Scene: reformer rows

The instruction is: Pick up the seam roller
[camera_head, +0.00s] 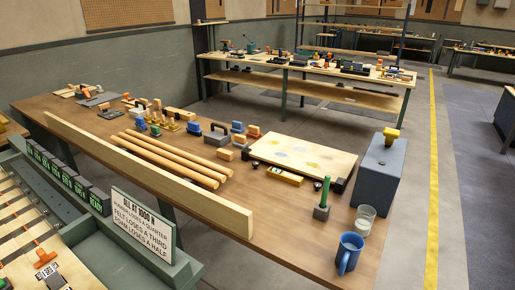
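I cannot pick out the seam roller with certainty; many tools on the long brown workbench (285,228) are too small to identify. Near its right end, a green upright handle (325,190) rises from a small dark block (321,212). A yellow-topped piece (391,133) sits on top of a grey-blue box (377,172). Farther left are a dark block with an arched handle (217,137) and small blue and orange pieces. Neither of my grippers is in view.
A pale board (303,157) with faint coloured spots, wooden rods (170,158), a blue mug (348,253) and a clear glass (364,221) are on the workbench. A long plank (150,172) and a sign (143,228) stand in front. A clear aisle with a yellow line (432,190) runs right.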

